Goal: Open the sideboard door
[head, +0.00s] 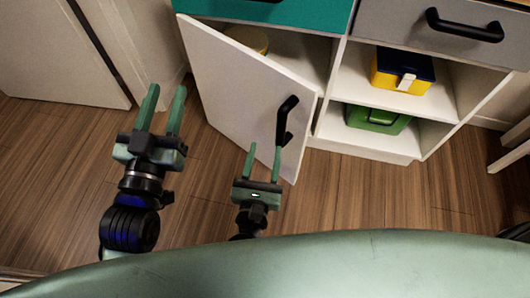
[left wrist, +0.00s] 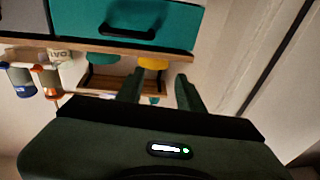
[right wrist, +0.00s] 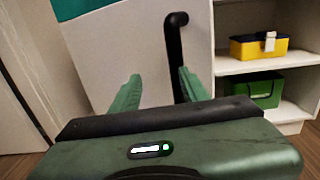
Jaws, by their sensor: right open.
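The white sideboard door (head: 240,85) stands partly open in the head view, swung outward with its free edge on the right. Its black bar handle (head: 287,118) is upright near that edge; it also shows in the right wrist view (right wrist: 174,50). My right gripper (head: 264,152) is open in front of the door, low by the handle. In the right wrist view, the handle appears close to the right finger; contact cannot be told. My left gripper (head: 165,92) is open and empty, left of the door and apart from it.
A yellow item (head: 247,39) is inside behind the door. The open shelves hold a yellow box (head: 402,72) and a green box (head: 377,118). A teal drawer (head: 285,12) and a grey drawer (head: 428,28) are above. Wooden floor (head: 60,165) is clear at left.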

